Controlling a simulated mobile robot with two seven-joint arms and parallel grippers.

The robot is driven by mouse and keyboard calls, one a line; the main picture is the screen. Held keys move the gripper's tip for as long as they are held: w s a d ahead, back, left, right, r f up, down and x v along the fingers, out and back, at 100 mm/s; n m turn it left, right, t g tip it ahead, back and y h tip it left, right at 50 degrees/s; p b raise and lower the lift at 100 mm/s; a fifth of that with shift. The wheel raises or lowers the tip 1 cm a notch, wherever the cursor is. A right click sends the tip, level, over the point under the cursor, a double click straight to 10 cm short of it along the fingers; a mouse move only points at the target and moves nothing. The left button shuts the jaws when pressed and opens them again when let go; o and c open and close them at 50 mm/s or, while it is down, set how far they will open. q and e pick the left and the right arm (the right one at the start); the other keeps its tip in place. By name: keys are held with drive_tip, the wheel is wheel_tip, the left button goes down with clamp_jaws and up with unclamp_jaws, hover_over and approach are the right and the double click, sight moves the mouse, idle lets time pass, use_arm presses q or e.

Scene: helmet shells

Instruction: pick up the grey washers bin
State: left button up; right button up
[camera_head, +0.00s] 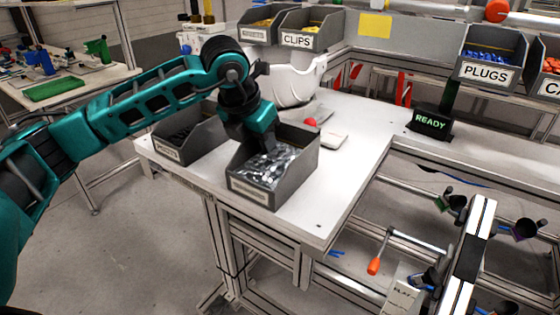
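A grey bin (252,192) filled with shiny metal pieces, which look like washers, stands near the front edge of the white table (350,145). Its front label is too small to read. My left gripper (262,148) comes down from above at the bin's back left, over or just inside its rim. Its fingertips are hidden against the bin and the metal pieces, so I cannot tell whether they touch the wall or are open. The bin appears to sit level on the table. My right gripper does not show.
A second grey bin (205,143) with dark contents stands close on the left. Behind are a white helmet shell (296,85), a red ball (311,122) and the CLIPS bin (311,38). A READY display (431,122) and the PLUGS bin (487,70) stand right.

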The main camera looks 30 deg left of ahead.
use_arm(q)
clamp_jaws()
idle(0.6)
